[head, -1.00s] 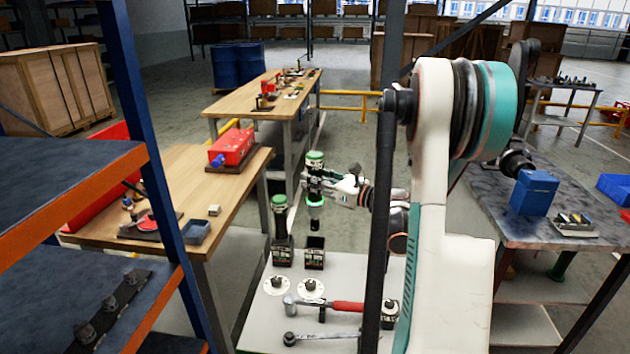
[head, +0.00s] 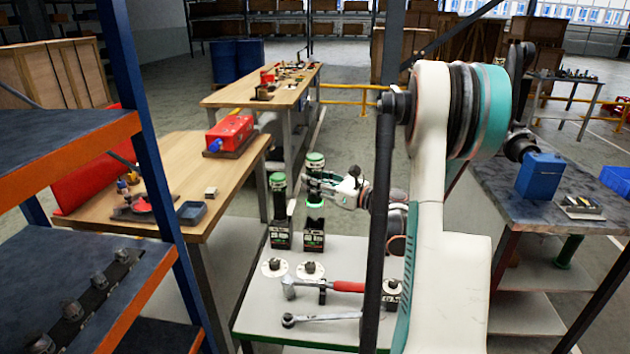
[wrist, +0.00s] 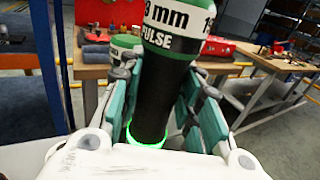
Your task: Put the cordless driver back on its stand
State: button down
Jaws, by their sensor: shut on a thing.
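The cordless driver (head: 315,162), with a green cap, white label band and black body, is upright in my gripper (head: 322,186). In the wrist view the driver's black body (wrist: 162,95) is between the teal fingers of my gripper (wrist: 158,105), with a glowing green ring low on it. The black stand (head: 313,241) is directly below the driver. The wrist view does not show the stand.
A second, similar driver (head: 278,184) stands in its own black stand (head: 280,238) close to the left. White discs (head: 275,267), a red-handled hammer (head: 340,286) and a wrench (head: 322,319) lie nearer on the pale bench (head: 255,318). A dark post (head: 377,225) crosses before my arm.

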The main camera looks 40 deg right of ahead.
aim_at(321, 203)
jog(key=shift+f, duration=3.3)
jog(key=c, duration=1.1)
grip_release()
jog(key=shift+s, duration=0.1)
jog(key=v, duration=1.2)
jog(key=shift+f, duration=0.1)
